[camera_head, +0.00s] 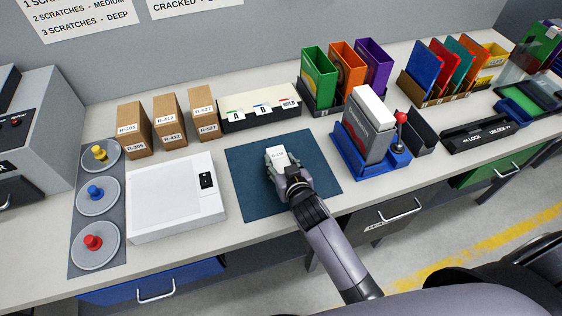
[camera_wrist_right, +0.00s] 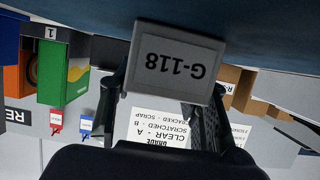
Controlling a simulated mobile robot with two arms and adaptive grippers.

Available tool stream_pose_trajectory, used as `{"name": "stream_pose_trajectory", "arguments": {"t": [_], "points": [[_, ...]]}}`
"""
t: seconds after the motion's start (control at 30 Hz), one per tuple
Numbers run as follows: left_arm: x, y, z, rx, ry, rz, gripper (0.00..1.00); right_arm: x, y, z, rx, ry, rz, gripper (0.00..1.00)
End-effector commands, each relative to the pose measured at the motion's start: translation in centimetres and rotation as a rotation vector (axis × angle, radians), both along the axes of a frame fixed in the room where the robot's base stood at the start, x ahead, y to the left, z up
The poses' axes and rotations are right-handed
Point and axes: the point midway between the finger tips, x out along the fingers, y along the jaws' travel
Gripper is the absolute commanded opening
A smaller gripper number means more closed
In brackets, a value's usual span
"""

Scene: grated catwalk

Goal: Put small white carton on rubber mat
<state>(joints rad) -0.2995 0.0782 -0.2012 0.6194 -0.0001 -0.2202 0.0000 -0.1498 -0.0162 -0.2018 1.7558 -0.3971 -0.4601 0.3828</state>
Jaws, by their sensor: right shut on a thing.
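The small white carton (camera_head: 277,151) is between the fingers of my right gripper (camera_head: 279,163), over the middle of the dark blue-green rubber mat (camera_head: 248,190). In the right wrist view the carton (camera_wrist_right: 172,62) shows a grey-looking face marked G-118, upside down. The right gripper's fingers (camera_wrist_right: 165,95) are shut on its two sides. The mat (camera_wrist_right: 265,30) fills the top of that view, close beyond the carton's end. I cannot tell whether the carton touches the mat. My left gripper is not in view.
A white scale-like box (camera_head: 175,200) stands left of the mat, and a blue stand (camera_head: 365,166) with a grey box and red-knobbed lever stands right. Brown cartons (camera_head: 170,122) and a lettered card tray (camera_head: 260,112) stand behind. The mat around the carton is clear.

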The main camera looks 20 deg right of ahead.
Motion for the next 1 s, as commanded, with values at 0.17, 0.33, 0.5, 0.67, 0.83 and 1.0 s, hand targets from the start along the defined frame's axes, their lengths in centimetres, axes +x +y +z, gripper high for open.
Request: {"name": "stream_pose_trajectory", "arguments": {"t": [0.17, 0.33, 0.5, 0.67, 0.83, 1.0], "points": [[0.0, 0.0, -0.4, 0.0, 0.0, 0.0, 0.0, 0.0, 0.0, -0.8, 0.0, 0.002, -0.001, 0.12], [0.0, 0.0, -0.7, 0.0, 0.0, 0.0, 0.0, -0.2, 0.0, -1.6, 0.001, 0.009, 0.0, 0.12], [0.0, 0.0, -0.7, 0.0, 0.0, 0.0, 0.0, -0.3, 0.0, -1.8, 0.002, 0.014, -0.001, 0.48], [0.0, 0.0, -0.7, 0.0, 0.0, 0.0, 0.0, -0.4, 0.0, -1.9, 0.003, 0.016, -0.001, 0.59], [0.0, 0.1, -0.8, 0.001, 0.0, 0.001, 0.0, -0.4, 0.0, -1.9, 0.005, 0.017, -0.001, 0.63], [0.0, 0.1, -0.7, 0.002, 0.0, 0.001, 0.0, -0.4, 0.1, -1.9, 0.006, 0.018, -0.002, 0.63]]}}
